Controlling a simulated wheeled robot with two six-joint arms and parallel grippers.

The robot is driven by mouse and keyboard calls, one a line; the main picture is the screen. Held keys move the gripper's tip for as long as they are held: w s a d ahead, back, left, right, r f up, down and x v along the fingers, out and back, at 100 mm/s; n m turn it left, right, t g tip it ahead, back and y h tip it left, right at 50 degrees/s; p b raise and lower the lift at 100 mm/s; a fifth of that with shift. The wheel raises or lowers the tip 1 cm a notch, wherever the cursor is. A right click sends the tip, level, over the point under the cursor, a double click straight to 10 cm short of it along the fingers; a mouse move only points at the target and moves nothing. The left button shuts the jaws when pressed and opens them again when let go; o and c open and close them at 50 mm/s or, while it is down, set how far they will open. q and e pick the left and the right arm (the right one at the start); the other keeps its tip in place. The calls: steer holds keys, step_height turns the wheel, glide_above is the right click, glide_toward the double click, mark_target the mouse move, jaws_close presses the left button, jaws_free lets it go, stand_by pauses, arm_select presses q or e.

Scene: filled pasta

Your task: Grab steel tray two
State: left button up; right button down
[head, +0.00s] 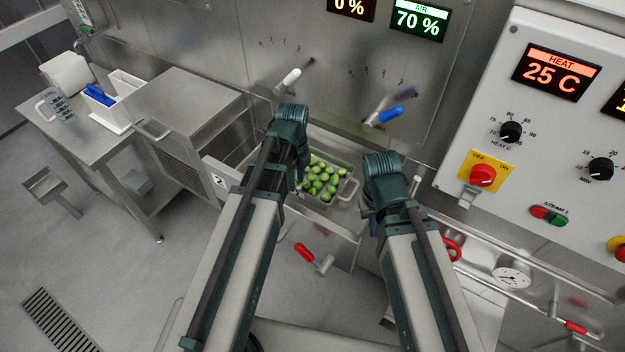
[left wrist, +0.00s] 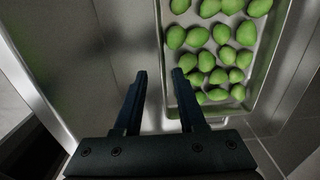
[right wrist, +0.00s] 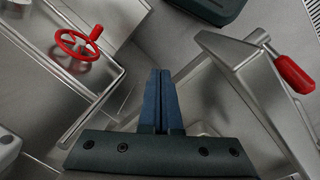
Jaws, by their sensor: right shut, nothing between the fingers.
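A steel tray (head: 345,196) full of green filled pasta pieces (head: 325,180) sits in an opening in the steel machine, between my two arms in the head view. A plate marked 2 (head: 219,181) is left of it. In the left wrist view the tray's near left rim (left wrist: 166,75) lies beside the fingers. My left gripper (left wrist: 158,75) is open, its right finger close to the tray's rim; I cannot tell if they touch. My right gripper (right wrist: 161,75) is shut and empty, away from the tray. In the head view both grippers' fingers are mostly hidden by their arms.
A red-handled lever (head: 304,252) stands below the tray; it also shows in the right wrist view (right wrist: 294,73). A red valve wheel (right wrist: 78,44) is at the left there. A steel table (head: 95,135) with a white bin (head: 115,110) stands left. Control panels fill the right.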

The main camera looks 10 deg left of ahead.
mark_target(297, 189)
arm_select(q)
step_height(297, 189, down, 5)
steer(key=b, duration=0.5)
steer(key=shift+d+f, duration=0.1)
steer(key=shift+c, duration=0.3)
jaws_close()
stand_by(1.0)
